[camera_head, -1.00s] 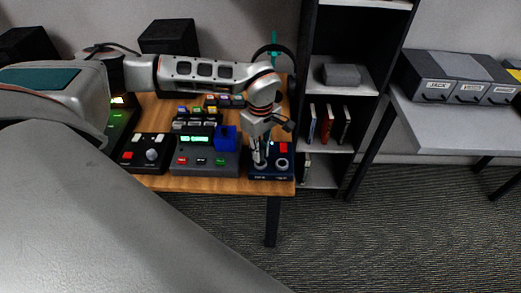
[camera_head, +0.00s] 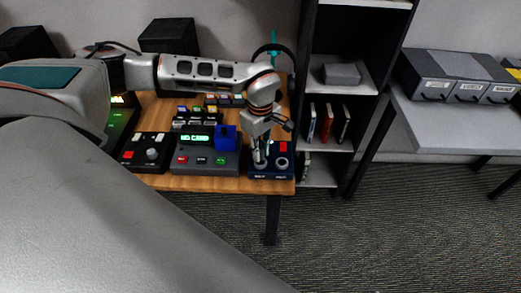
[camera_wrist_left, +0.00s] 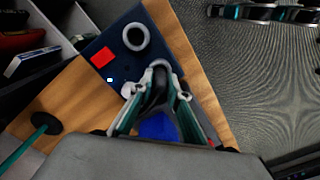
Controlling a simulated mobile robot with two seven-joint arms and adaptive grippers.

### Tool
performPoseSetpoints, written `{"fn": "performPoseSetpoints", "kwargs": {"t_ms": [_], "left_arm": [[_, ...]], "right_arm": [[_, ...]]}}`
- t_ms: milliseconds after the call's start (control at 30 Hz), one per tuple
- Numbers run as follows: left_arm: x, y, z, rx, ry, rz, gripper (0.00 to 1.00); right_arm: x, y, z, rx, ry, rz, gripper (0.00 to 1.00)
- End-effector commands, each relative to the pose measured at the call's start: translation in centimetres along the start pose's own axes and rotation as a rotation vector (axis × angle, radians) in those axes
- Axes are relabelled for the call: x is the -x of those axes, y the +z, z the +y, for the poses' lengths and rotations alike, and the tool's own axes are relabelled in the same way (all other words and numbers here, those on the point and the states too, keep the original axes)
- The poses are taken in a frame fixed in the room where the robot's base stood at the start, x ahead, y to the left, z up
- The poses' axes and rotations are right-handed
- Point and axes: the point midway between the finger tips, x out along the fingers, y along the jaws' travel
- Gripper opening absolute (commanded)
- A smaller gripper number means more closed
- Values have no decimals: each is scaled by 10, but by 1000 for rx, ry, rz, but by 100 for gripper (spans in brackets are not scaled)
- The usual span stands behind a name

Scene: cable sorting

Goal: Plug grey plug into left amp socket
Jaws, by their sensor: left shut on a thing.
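The amp (camera_head: 285,172) is a dark blue box at the right end of the wooden desk, with a red block and two ring sockets on top. My left gripper (camera_head: 260,163) points down over its left socket, which it mostly hides. In the left wrist view my left gripper (camera_wrist_left: 158,93) is shut on a dark grey plug (camera_wrist_left: 160,82), whose front end is at the pale ring of the left socket (camera_wrist_left: 160,64). I cannot tell how deep the plug sits. The right socket (camera_wrist_left: 136,37) is empty. My right gripper is out of view.
A grey device (camera_head: 205,168) with a green display and a blue block (camera_head: 226,138) stands just left of the amp. A black box (camera_head: 146,150) with buttons and a knob is further left. A dark shelf (camera_head: 327,175) stands right of the desk (camera_head: 200,185).

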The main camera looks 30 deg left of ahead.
Motion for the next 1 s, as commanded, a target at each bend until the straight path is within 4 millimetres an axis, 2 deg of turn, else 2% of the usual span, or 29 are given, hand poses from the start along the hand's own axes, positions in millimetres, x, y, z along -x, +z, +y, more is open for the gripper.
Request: {"fn": "performPoseSetpoints", "kwargs": {"t_ms": [1000], "left_arm": [[-10, 0, 0, 0, 0, 0, 0]], "right_arm": [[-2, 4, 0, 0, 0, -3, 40]]}}
